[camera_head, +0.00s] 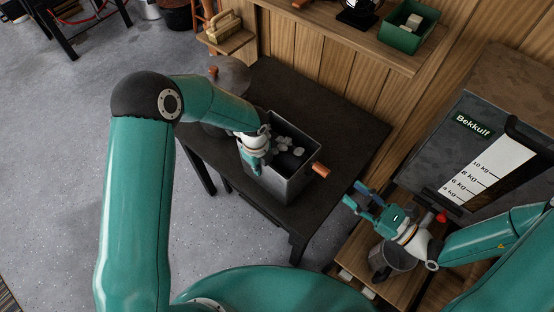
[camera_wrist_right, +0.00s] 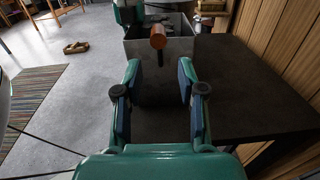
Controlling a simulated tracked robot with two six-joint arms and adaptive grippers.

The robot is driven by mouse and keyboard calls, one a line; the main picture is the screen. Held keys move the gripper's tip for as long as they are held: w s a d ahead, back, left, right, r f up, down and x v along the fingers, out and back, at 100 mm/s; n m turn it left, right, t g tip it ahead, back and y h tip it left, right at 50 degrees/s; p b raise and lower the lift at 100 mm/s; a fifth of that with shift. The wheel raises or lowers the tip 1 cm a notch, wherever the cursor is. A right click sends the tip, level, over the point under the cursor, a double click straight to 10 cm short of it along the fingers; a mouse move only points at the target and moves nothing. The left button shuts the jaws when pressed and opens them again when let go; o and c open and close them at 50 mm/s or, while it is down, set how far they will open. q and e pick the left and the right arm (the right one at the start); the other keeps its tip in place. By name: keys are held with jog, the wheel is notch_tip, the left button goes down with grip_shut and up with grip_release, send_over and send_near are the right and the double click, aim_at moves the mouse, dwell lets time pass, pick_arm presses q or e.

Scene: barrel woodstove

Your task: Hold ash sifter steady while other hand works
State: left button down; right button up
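The ash sifter (camera_head: 276,182) is a grey open-topped metal box with pale lumps (camera_head: 288,146) inside and an orange-brown wooden handle (camera_head: 321,170) on its right side. It stands upright on a dark table. My left gripper (camera_head: 255,160) is at the sifter's left rim; its fingers overlap the wall, and I cannot tell whether they are clamped. My right gripper (camera_head: 360,199) is open and empty, right of the sifter and apart from it. In the right wrist view the open fingers (camera_wrist_right: 159,85) point toward the sifter (camera_wrist_right: 180,48) and its handle (camera_wrist_right: 158,37).
The dark table (camera_head: 350,128) has free room right of the sifter. A grey bin marked Bekkulf (camera_head: 500,100) and a metal cup (camera_head: 398,258) are at the right. A green tray (camera_head: 405,36) sits on a wooden shelf. A round grey lid (camera_head: 229,75) lies behind my left arm.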

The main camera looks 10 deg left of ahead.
aim_at(328, 174)
jog(key=shift+x, duration=4.7)
jog(key=shift+c, duration=0.2)
jog(key=c, duration=0.5)
